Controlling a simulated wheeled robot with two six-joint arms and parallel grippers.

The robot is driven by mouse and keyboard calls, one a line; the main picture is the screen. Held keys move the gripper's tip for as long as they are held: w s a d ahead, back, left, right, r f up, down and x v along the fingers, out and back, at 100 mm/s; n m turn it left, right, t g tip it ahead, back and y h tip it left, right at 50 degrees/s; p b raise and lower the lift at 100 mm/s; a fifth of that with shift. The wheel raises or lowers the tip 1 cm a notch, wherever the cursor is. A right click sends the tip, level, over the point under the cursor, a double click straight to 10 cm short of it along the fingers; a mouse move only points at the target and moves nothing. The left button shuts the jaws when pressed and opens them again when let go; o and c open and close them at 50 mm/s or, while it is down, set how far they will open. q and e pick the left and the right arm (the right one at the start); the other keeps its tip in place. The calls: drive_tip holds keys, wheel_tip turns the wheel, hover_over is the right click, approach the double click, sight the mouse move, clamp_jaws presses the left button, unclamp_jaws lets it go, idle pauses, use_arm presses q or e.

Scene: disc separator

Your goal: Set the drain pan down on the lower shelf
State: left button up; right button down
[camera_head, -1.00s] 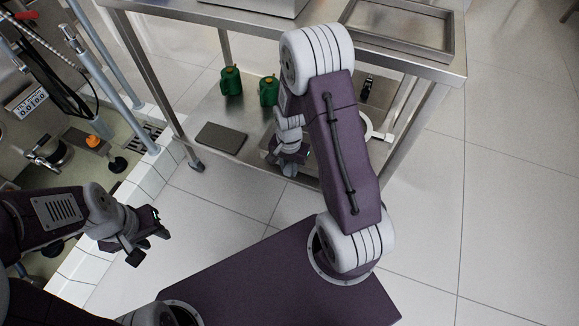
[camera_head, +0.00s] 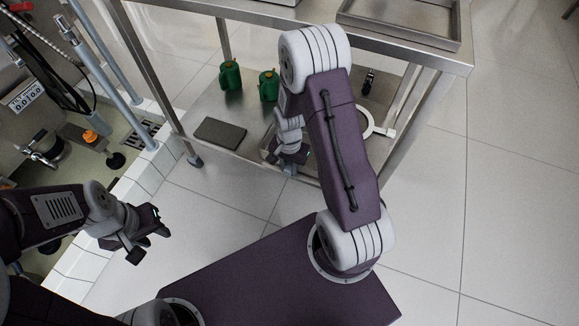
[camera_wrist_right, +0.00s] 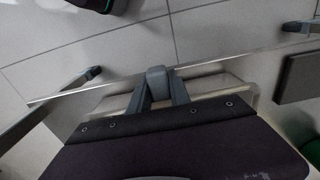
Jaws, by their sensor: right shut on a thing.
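My right gripper (camera_head: 289,166) is at the front edge of the lower shelf (camera_head: 185,122). In the right wrist view its two fingers (camera_wrist_right: 157,78) are shut on the rim of a pale metal pan, the drain pan (camera_wrist_right: 235,90). My gripper body hides most of the pan there. In the head view a small part of the pan (camera_head: 267,150) shows left of the gripper, and my right arm covers the rest. I cannot tell whether the pan rests on the shelf or is just above it. My left gripper (camera_head: 150,240) is open and empty, away from the cart.
Two green cans (camera_head: 230,76) and a dark flat pad (camera_head: 220,133) are on the lower shelf at left. A white ring (camera_head: 368,122) and a small black item (camera_head: 368,80) are behind my right arm. An empty tray (camera_head: 400,22) sits on the upper top.

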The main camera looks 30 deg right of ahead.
drive_tip(key=shift+f, duration=0.3)
drive_tip(key=c, duration=1.1)
unclamp_jaws()
wheel_tip(320, 180, up, 9)
drive_tip(key=p, duration=0.6)
drive_tip(key=shift+r+p, duration=0.2)
drive_tip(key=shift+p, duration=0.1)
drive_tip(key=shift+f, duration=0.15)
